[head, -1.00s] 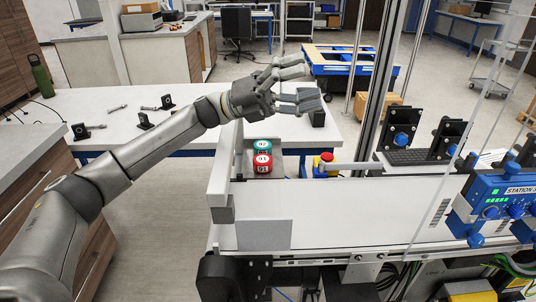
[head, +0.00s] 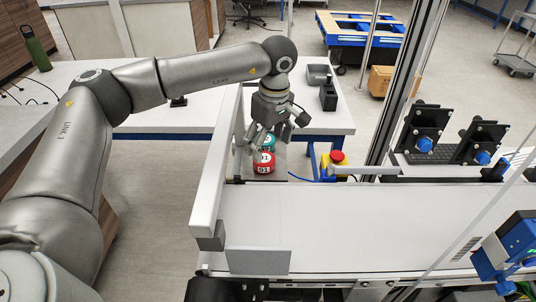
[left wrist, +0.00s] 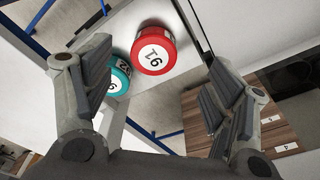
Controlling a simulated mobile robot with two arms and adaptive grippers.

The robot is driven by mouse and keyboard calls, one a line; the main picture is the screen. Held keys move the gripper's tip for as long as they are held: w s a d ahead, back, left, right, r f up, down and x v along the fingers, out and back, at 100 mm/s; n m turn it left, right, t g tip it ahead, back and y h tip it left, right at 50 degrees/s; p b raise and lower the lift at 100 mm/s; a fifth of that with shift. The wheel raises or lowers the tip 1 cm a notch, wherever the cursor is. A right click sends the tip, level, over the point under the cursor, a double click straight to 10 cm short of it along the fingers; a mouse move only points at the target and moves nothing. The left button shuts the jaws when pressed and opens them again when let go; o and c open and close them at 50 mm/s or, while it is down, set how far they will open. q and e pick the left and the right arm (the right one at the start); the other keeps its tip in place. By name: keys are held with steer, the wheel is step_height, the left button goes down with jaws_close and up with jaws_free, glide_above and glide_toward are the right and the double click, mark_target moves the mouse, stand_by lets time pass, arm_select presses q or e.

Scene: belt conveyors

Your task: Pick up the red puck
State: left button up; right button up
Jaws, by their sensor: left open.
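In the left wrist view the red puck (left wrist: 154,50) lies ahead between the spread fingers, and the teal puck (left wrist: 118,78) is beside the left finger. The left gripper is open and empty. My right gripper is not in view.
A white guide rail (head: 213,180) runs along the left of the pucks. The white belt (head: 330,215) is empty in front. A red stop button (head: 337,157) on a yellow box stands to the right. Black stands (head: 424,125) stand farther right.

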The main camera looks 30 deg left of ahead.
mark_target(264, 158)
arm_select(q)
steer(key=shift+w+a, duration=0.1)
steer(key=shift+a, duration=0.2)
steer(key=shift+a+f+y+p, duration=0.1)
steer(key=shift+f+y+p, duration=0.2)
steer(key=shift+a+f+p, duration=0.1)
steer(key=shift+f+p, duration=0.3)
steer(key=shift+f, duration=0.4)
steer(key=f, duration=0.1)
steer(key=f+p, duration=0.1)
steer(key=w+f+p, duration=0.1)
steer(key=f, duration=0.1)
steer(key=shift+a+f, duration=0.1)
steer(key=shift+a, duration=0.2)
steer(key=shift+f, duration=0.35)
steer(key=shift+c, duration=0.4)
steer(key=c, duration=0.9)
steer(key=shift+c, duration=0.8)
